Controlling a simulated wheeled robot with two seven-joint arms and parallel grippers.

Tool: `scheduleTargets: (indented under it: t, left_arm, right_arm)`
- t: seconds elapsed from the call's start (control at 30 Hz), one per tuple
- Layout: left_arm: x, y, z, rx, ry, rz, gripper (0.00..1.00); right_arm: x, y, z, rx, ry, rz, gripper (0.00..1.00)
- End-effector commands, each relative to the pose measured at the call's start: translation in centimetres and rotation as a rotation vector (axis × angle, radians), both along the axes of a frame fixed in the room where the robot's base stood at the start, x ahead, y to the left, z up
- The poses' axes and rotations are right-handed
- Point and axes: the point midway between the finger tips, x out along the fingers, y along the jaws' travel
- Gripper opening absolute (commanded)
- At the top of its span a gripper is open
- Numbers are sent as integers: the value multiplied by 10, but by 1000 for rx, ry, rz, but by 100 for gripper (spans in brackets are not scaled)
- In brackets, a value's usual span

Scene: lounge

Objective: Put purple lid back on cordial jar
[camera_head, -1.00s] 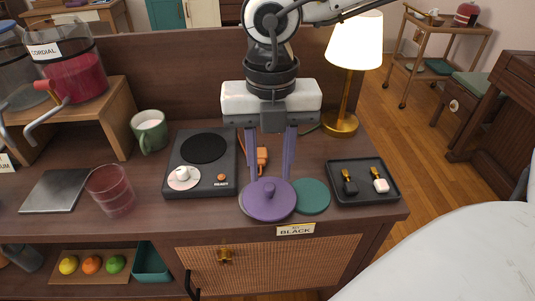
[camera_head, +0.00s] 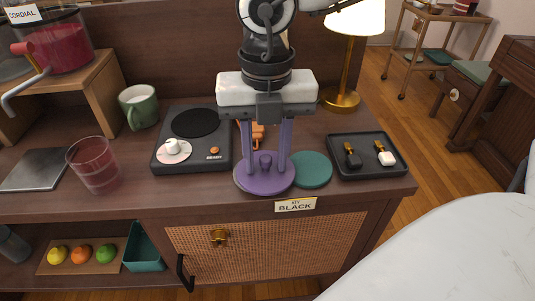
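The purple lid (camera_head: 250,182) lies flat on the sideboard top near its front edge, knob upward. My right gripper (camera_head: 265,172) points down over it, with one purple finger on each side of the knob. The fingers are open, and a gap shows between each finger and the knob. The cordial jar (camera_head: 66,48) stands on a wooden riser at the upper left, holding red liquid and bearing a CORDIAL label and a red tap. Its top is cut off by the frame edge. My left gripper is not in view.
A teal disc (camera_head: 311,169) lies beside the lid, and a black tray (camera_head: 343,172) is further right. A lit lamp (camera_head: 343,99) stands behind right. The wooden riser (camera_head: 85,92) holds the jar.

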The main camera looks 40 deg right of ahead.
Motion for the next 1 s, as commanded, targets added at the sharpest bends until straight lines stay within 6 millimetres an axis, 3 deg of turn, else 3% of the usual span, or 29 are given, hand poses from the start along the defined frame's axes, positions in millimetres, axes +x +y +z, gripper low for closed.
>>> scheduleTargets:
  t: [0.03, 0.37, 0.57, 1.0]
  left_arm:
    - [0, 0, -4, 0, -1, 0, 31]
    - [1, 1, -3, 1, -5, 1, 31]
    - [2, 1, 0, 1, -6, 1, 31]
    - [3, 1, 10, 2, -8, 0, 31]
  right_arm:
    - [-7, 0, -16, 4, 28, 0, 13]
    - [-7, 0, -16, 5, 27, -1, 8]
    - [-7, 0, -9, 5, 27, -1, 0]
    - [-6, -1, 12, 1, 25, -2, 0]
